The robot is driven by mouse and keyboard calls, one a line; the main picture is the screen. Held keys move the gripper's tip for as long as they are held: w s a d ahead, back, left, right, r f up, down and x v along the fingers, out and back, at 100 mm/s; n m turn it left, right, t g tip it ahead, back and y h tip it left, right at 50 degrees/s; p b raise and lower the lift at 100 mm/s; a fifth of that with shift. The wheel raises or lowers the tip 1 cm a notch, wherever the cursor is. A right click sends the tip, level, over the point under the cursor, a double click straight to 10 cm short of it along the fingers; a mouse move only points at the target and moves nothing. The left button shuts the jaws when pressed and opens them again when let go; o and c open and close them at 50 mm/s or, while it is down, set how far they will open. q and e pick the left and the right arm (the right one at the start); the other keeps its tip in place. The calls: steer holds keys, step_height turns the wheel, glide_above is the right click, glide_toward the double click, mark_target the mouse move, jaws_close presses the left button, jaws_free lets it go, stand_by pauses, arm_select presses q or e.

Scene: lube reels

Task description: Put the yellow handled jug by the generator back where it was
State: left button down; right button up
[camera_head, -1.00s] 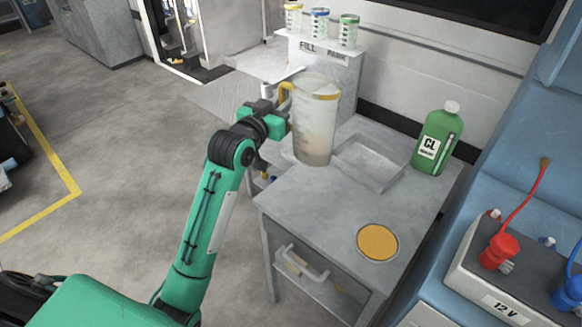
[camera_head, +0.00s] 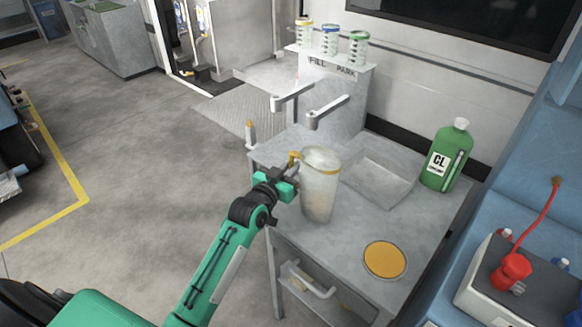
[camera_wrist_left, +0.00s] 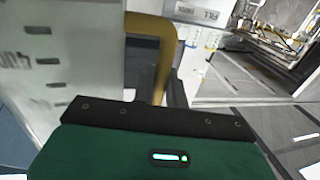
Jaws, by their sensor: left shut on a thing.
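The clear jug (camera_head: 319,195) with a yellow rim and yellow handle (camera_head: 295,158) is upright at the left part of the grey cart top. My left gripper (camera_head: 289,177) comes in from the left and is shut on the handle. I cannot tell whether the jug's base touches the cart top. In the left wrist view the jug's wall with dark marks (camera_wrist_left: 50,60) fills the left, and the yellow handle (camera_wrist_left: 148,50) is beside it. A round yellow disc (camera_head: 385,260) lies flat on the cart top, front right of the jug. My right gripper is not in view.
A shallow tray (camera_head: 380,181) is right of the jug. A green CL bottle (camera_head: 447,155) stands at the back right. Behind is the fill stand (camera_head: 338,100) with two spout arms and three small jars above. The red-capped 12 V box (camera_head: 510,285) is at the right.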

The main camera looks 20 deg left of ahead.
arm_select(q)
steer(key=shift+r, duration=0.1)
steer(key=c, duration=1.4)
jaws_free()
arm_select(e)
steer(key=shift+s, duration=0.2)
